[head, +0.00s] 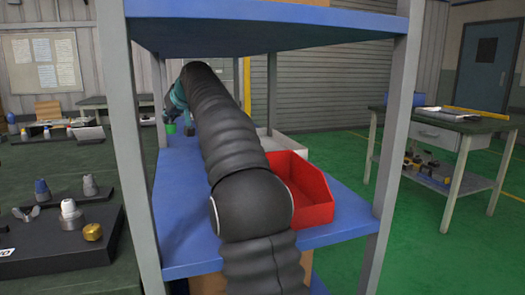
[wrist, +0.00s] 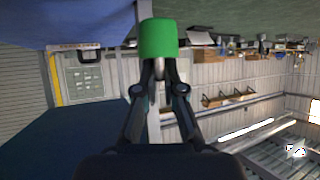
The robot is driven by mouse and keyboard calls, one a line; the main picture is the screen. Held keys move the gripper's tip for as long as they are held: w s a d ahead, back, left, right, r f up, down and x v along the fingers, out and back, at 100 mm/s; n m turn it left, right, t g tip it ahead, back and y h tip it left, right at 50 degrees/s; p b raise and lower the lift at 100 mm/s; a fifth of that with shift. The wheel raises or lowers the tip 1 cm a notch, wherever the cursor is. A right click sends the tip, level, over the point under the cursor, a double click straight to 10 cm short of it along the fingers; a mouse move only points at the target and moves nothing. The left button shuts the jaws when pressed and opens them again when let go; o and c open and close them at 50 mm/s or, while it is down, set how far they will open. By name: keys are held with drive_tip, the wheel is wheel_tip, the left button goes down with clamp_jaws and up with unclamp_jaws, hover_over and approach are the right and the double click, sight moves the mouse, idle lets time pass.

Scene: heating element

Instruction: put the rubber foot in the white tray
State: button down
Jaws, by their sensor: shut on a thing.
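My gripper (wrist: 158,72) is shut on the grey stem of a green cylindrical piece, which looks like the rubber foot (wrist: 158,40). In the head view the green piece (head: 171,128) hangs under my gripper at the far left of the blue shelf; whether it touches the shelf cannot be told. The white tray (head: 283,144) stands on the shelf behind the red bin, to the right of my arm. My arm and the bin hide part of it. I cannot see the tray's inside well.
A red bin (head: 322,208) stands on the blue shelf (head: 178,215) right of my arm. Grey shelf posts (head: 130,130) and an upper blue shelf (head: 260,30) frame the space. A dark bench with knobs and fittings (head: 72,215) is at left.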

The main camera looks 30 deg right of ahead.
drive_tip(key=s+d+m+h, duration=0.1)
drive_tip(key=s+d, duration=0.3)
drive_tip(key=d, duration=0.6)
drive_tip(key=s+d+r+m+h+b, duration=0.1)
drive_tip(key=s+d, duration=0.2)
drive_tip(key=d, duration=0.6)
drive_tip(key=s+d+m, duration=0.1)
drive_tip(key=s+d, duration=0.3)
drive_tip(key=d, duration=0.6)
drive_tip(key=f+b, duration=0.1)
drive_tip(key=f, duration=0.2)
drive_tip(key=f+b, duration=0.1)
drive_tip(key=f, duration=0.2)
drive_tip(key=f+b, duration=0.1)
drive_tip(key=f, duration=0.2)
drive_tip(key=shift+s+a+f+b, duration=0.1)
drive_tip(key=shift+a+b, duration=0.15)
drive_tip(key=shift+b, duration=0.05)
drive_tip(key=shift+f, duration=0.15)
drive_tip(key=c, duration=1.3)
unclamp_jaws()
